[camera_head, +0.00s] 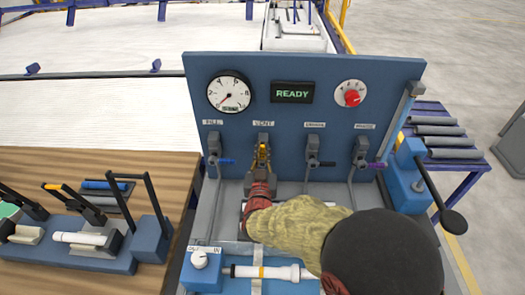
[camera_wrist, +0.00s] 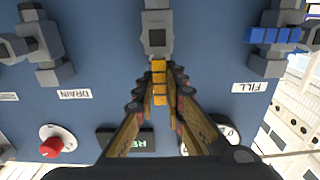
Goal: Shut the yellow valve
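The yellow valve handle (camera_wrist: 159,83) shows between my fingers in the wrist view, below its grey valve body (camera_wrist: 157,35). That view is upside down. In the head view the valve (camera_head: 263,140) stands under the VENT label on the blue panel, with its yellow handle partly hidden by my gripper. My gripper (camera_head: 261,160) is at the handle, one finger on each side. In the wrist view my gripper (camera_wrist: 159,76) narrows onto the handle, and its fingertips look closed against it. The exact contact is hard to see.
Valves with blue (camera_head: 226,161), black (camera_head: 327,164) and purple (camera_head: 376,165) handles stand on either side. Above are a gauge (camera_head: 230,92), a READY display (camera_head: 292,93) and a red knob (camera_head: 352,97). A black-knobbed lever (camera_head: 453,221) is at right; clamps (camera_head: 85,238) lie left.

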